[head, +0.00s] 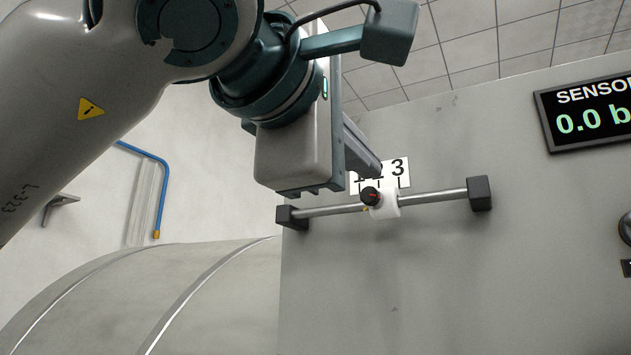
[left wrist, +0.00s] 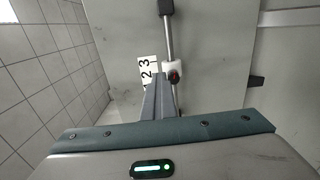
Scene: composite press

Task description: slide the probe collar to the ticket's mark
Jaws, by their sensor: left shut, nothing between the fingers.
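The probe collar (head: 385,206) is a white block on a thin metal rail (head: 433,197), with a black knob (head: 371,196) bearing a red mark. A white number plate (head: 405,172) reading 1, 2, 3 sits just behind the rail. The collar appears roughly near the 2 to 3 stretch; its exact reading is unclear. My left gripper (head: 375,168) is shut and empty, its tips close to the collar and partly covering the plate. In the left wrist view the fingers (left wrist: 158,80) lie just left of the collar (left wrist: 173,67); contact cannot be told. No ticket is seen.
The rail ends in dark blocks, one on the right (head: 480,193) and one on the left (head: 292,217), on a grey panel (head: 450,280). A sensor display (head: 590,112) reads 0.0. A blue pipe (head: 163,190) runs along the left wall. The panel below the rail is clear.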

